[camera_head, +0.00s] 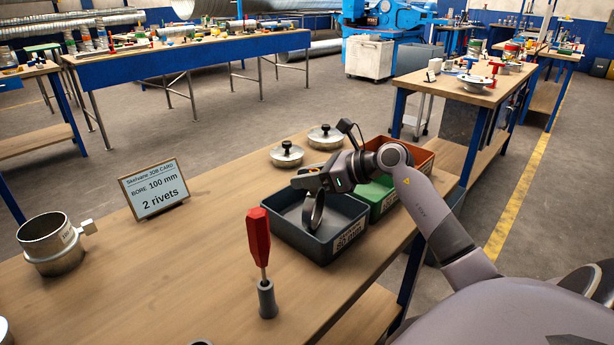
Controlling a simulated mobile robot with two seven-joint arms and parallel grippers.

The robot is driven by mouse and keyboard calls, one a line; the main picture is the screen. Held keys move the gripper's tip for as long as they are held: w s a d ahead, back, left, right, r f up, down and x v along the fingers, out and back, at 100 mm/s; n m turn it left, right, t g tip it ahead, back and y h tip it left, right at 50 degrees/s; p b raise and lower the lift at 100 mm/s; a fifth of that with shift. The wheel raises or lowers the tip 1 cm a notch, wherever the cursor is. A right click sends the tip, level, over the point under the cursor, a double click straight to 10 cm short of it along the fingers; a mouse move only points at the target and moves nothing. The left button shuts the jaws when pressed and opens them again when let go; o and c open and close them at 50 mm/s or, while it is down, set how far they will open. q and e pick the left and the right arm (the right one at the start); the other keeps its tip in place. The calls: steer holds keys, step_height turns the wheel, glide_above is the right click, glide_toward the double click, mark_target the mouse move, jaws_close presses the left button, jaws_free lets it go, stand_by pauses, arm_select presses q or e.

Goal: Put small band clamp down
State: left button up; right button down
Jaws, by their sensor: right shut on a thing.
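My right gripper (308,186) reaches in from the right over a dark grey bin (290,242) on the wooden bench. It is shut on a small band clamp (313,213), a dark metal ring that hangs upright below the fingers. The ring is over or inside the bin's opening; I cannot tell if it touches the bin's floor. The bin's front label is partly readable and shows "80 mm". My left gripper is not in view.
A green bin (382,196) and an orange bin (422,158) stand behind the grey one. A red-handled tool (259,240) stands upright in front of it. Two lidded metal pieces, a job card (154,190) and a metal duct collar (51,243) are on the bench. The bench's middle is clear.

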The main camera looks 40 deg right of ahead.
steer(key=shift+f, duration=0.2)
steer(key=c, duration=0.8)
jaws_free()
steer(key=shift+c, duration=0.2)
steer(key=shift+r, duration=0.1)
steer(key=b+v, duration=0.2)
steer(key=v, duration=1)
steer(key=shift+r, duration=0.1)
